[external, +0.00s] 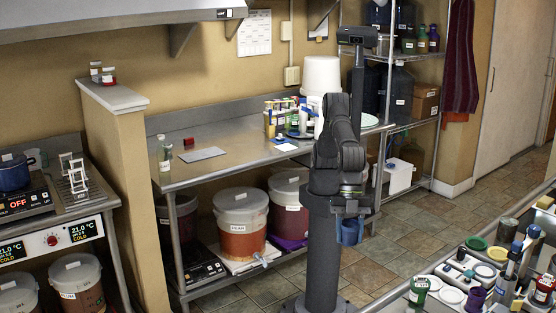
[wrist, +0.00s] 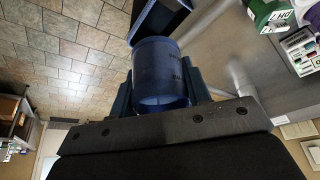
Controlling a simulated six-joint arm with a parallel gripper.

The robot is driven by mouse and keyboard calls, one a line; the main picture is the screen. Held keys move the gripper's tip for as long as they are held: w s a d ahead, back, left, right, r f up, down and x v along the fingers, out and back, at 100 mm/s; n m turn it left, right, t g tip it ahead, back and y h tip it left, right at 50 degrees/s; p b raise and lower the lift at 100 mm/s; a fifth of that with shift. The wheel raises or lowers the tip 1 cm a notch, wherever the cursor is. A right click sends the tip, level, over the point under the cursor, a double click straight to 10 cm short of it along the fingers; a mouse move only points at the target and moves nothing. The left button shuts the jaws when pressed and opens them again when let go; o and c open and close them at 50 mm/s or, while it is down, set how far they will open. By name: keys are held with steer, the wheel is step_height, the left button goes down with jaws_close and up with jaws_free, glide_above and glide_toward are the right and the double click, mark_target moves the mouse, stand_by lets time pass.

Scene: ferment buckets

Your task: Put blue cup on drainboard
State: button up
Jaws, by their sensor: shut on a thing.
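The blue cup (external: 351,232) hangs in my gripper (external: 350,212), low in front of my arm column in the external view, with floor behind it. In the wrist view the blue cup (wrist: 160,75) sits between the two fingers of my gripper (wrist: 160,92), which is shut on its sides. A ribbed metal surface that looks like the drainboard (external: 92,199) is on the left counter, with white wire racks (external: 74,174) on it. It is far to the left of my gripper and does not show in the wrist view.
A burner with a dark blue pot (external: 14,174) stands left of the ribbed surface. A tan partition (external: 115,150) rises between the left counter and the steel table (external: 235,145). The right counter (external: 400,303) is crowded with jars and lids. Open floor lies around my arm.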

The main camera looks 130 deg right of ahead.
steer(key=s+a+f+n, duration=0.1)
steer(key=s+a+n, duration=0.1)
steer(key=s+a, duration=0.75)
steer(key=n+g, duration=0.1)
steer(key=n, duration=0.1)
glide_above(433, 287)
steer(key=d, duration=0.1)
step_height(433, 287, down, 6)
steer(key=shift+m+y, duration=0.3)
steer(key=shift+y, duration=0.1)
steer(key=shift+s+f, duration=0.2)
steer(key=shift+f, duration=3.35)
steer(key=shift+f, duration=0.2)
steer(key=shift+f, duration=0.35)
